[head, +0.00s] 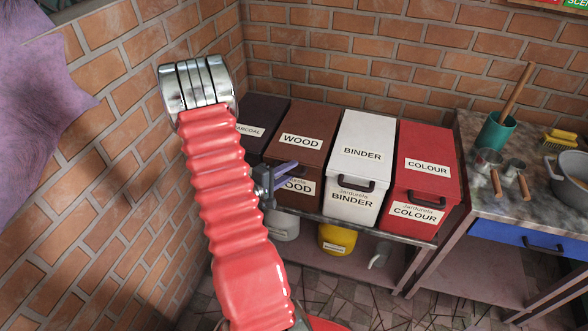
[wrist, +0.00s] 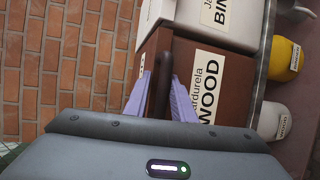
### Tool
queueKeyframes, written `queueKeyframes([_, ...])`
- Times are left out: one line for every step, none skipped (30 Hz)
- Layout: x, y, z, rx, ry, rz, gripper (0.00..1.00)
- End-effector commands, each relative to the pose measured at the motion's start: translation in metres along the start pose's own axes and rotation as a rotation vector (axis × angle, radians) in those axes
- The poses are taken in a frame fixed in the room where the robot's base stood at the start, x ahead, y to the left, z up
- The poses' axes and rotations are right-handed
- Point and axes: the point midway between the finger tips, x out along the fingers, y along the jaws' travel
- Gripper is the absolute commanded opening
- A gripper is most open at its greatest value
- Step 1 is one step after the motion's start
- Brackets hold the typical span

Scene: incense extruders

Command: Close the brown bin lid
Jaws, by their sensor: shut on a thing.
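The brown bin (head: 283,197), labelled WOOD, stands in a row of bins on a shelf. Its brown lid (head: 315,158) lies sloped over the bin like the neighbouring lids, with no clear gap visible. My gripper (head: 288,168) is at the bin's upper front, partly hidden by my red arm. In the wrist view the purple fingers (wrist: 162,98) are on either side of the dark handle (wrist: 159,80) and shut on it. The brown bin's front with its label (wrist: 207,88) shows just right of the fingers.
A dark charcoal bin (head: 262,112) stands left of the brown bin; the white binder bin (head: 366,133) and red colour bin (head: 426,150) stand right. A yellow tub (head: 338,239) sits below. A brick wall (head: 120,130) closes off the left. The right worktop holds a pot (head: 570,178).

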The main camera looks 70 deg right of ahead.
Motion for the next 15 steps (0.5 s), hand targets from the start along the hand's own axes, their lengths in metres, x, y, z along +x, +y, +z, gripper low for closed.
queueKeyframes([0.0004,-0.0134,-0.0022,-0.014,0.010,-0.030,0.00])
queueKeyframes([0.0002,-0.0140,-0.0025,-0.015,0.011,-0.030,0.00])
queueKeyframes([-0.0001,-0.0143,-0.0028,-0.016,0.012,-0.030,0.00])
queueKeyframes([-0.0002,-0.0143,-0.0029,-0.016,0.012,-0.030,0.00])
queueKeyframes([-0.0004,-0.0144,-0.0030,-0.017,0.013,-0.031,0.00])
queueKeyframes([-0.0007,-0.0145,-0.0032,-0.018,0.013,-0.031,0.00])
queueKeyframes([-0.0009,-0.0146,-0.0033,-0.018,0.014,-0.031,0.00])
queueKeyframes([-0.0011,-0.0147,-0.0034,-0.019,0.014,-0.031,0.00])
queueKeyframes([-0.0013,-0.0148,-0.0034,-0.019,0.014,-0.031,0.00])
queueKeyframes([-0.0014,-0.0149,-0.0034,-0.019,0.014,-0.031,0.24])
queueKeyframes([-0.0015,-0.0149,-0.0033,-0.020,0.014,-0.031,0.26])
queueKeyframes([-0.0017,-0.0150,-0.0033,-0.020,0.014,-0.031,0.29])
queueKeyframes([-0.0017,-0.0150,-0.0033,-0.020,0.014,-0.031,0.31])
queueKeyframes([-0.0018,-0.0149,-0.0033,-0.020,0.014,-0.031,0.33])
queueKeyframes([-0.0020,-0.0149,-0.0033,-0.019,0.014,-0.031,0.33])
